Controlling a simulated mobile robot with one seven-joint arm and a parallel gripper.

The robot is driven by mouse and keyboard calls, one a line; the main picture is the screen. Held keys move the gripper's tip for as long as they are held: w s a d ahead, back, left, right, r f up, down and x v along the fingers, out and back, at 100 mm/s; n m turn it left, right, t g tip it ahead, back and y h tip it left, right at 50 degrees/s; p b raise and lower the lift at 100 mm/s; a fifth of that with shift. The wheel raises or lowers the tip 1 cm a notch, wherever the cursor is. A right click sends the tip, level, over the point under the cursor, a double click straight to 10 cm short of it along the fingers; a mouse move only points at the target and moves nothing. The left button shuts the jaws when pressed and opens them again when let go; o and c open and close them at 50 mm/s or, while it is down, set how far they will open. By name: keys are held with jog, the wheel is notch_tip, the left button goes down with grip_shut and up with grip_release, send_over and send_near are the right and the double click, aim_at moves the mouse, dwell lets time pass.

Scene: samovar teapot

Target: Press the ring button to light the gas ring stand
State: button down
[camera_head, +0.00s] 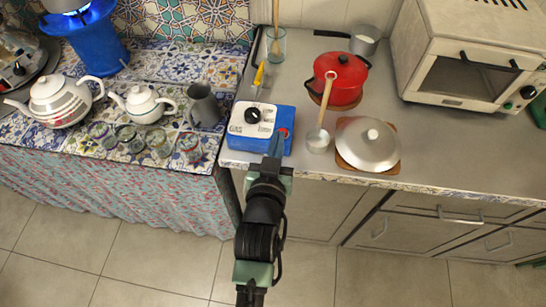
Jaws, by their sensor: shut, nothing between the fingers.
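A blue control box (275,119) with a white top marked "GAS" stands at the left front corner of the grey counter. It has a black knob (253,116) and a small red ring button (284,132) near its right side. My gripper (275,143) is shut and empty, with its tip at the box's front right, very close to the red button. Whether it touches the button cannot be told. A blue stand (98,45) is at the upper left, with a grey disc and a bright bluish glow at its top, cut off by the picture edge.
Teapots (58,101), small glasses and a grey jug (203,106) stand on the tiled surface at left. A red pot (340,78), a ladle (318,140), a lidded pan (368,143) and a toaster oven (470,55) are to the right. The floor in front is clear.

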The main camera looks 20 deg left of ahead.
jog(key=v, duration=0.5)
jog(key=shift+s+d+r, duration=0.1)
jog(key=shift+s+r, duration=0.1)
jog(key=shift+s, duration=0.15)
